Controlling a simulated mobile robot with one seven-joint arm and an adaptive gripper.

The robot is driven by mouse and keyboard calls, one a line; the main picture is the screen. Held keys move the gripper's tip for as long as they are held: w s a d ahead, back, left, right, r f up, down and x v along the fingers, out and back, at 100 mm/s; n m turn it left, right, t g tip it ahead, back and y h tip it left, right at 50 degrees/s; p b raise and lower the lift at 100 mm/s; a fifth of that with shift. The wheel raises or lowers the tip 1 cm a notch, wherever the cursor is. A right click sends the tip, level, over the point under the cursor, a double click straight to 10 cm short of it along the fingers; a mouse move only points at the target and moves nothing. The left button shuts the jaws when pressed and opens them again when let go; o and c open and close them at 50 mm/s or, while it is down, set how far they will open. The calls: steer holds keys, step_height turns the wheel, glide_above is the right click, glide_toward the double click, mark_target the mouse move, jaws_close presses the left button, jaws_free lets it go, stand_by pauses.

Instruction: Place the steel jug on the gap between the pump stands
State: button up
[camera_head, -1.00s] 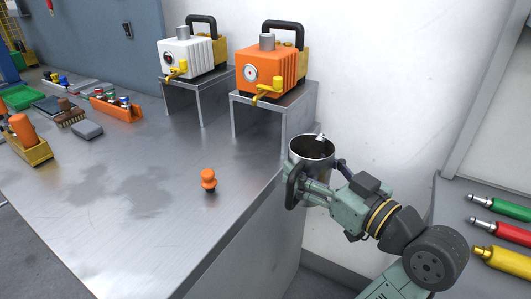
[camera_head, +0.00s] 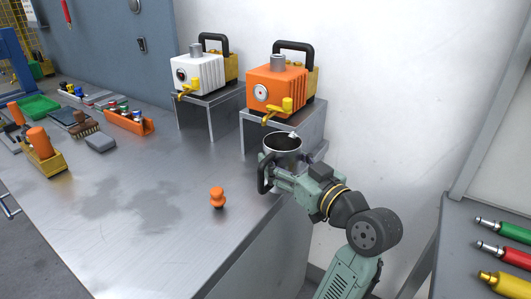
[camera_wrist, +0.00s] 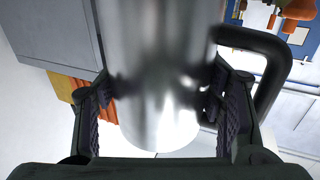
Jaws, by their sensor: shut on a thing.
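The steel jug (camera_head: 283,144) is a shiny open-topped cylinder with a black handle, which shows at its left in the head view. My gripper (camera_head: 284,175) is shut on the jug's body; in the wrist view the jug (camera_wrist: 160,70) fills the middle between both fingers. The jug is upright, close in front of the orange pump's stand. Two grey pump stands stand at the back of the bench: the left stand (camera_head: 211,99) bears a white pump (camera_head: 197,75), the right stand (camera_head: 308,116) an orange pump (camera_head: 275,88). A narrow gap (camera_head: 228,125) lies between them.
An orange knob-shaped piece (camera_head: 217,198) stands on the steel bench (camera_head: 150,230). An orange rack (camera_head: 130,122), a grey block (camera_head: 100,142) and a yellow holder (camera_head: 45,160) sit further left. The bench middle is clear. A side table (camera_head: 470,260) holds several coloured cylinders at right.

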steer(key=x, duration=0.3)
steer(key=p+x, duration=0.1)
steer(key=x, duration=0.3)
steer(key=shift+f+p, duration=0.2)
steer(key=shift+p, duration=0.1)
steer(key=shift+f+p, duration=0.35)
steer(key=shift+f, duration=1)
steer(key=shift+f, duration=0.2)
steer(key=o, duration=1.2)
steer(key=shift+o, duration=0.2)
steer(key=shift+r, duration=0.1)
